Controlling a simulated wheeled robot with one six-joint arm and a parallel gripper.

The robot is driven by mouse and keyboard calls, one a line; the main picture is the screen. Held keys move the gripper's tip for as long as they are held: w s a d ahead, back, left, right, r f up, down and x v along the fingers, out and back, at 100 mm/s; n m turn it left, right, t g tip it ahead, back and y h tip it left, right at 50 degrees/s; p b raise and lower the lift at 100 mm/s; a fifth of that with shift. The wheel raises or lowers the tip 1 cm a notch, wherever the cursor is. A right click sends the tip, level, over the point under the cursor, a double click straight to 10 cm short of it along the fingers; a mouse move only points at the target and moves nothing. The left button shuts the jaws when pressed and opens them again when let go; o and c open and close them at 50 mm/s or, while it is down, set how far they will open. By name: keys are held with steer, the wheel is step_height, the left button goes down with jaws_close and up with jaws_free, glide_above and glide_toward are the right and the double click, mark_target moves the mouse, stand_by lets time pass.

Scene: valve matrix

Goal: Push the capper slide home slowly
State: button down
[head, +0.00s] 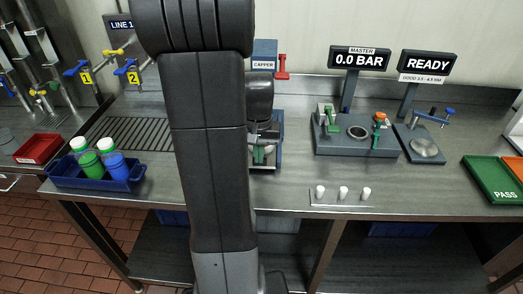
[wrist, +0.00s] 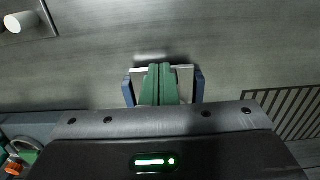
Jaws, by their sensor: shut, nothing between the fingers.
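The capper (head: 264,50) is a blue unit with a white label and a red handle (head: 282,66), standing at the back of the bench behind my arm. Its lower blue frame (head: 279,142) shows at the right edge of my arm. In the wrist view my gripper (wrist: 159,72) has its green fingers shut together and empty. They lie between two blue side rails (wrist: 198,86) of the capper, over a pale grey plate (wrist: 185,76). I cannot tell whether the fingertips touch this plate, or whether it is the slide. My arm hides much of the capper in the head view.
A blue crate (head: 66,181) with green and blue bottles stands at the left, beside a drain grate (head: 128,131). A 0.0 BAR test station (head: 355,147) and a READY gauge (head: 425,149) stand at the right. White caps (head: 343,193) sit on a strip at the front.

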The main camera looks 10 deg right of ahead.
mark_target(259, 178)
steer(key=shift+f+b, duration=2)
steer(key=shift+f, duration=0.95)
steer(key=shift+w, duration=0.2)
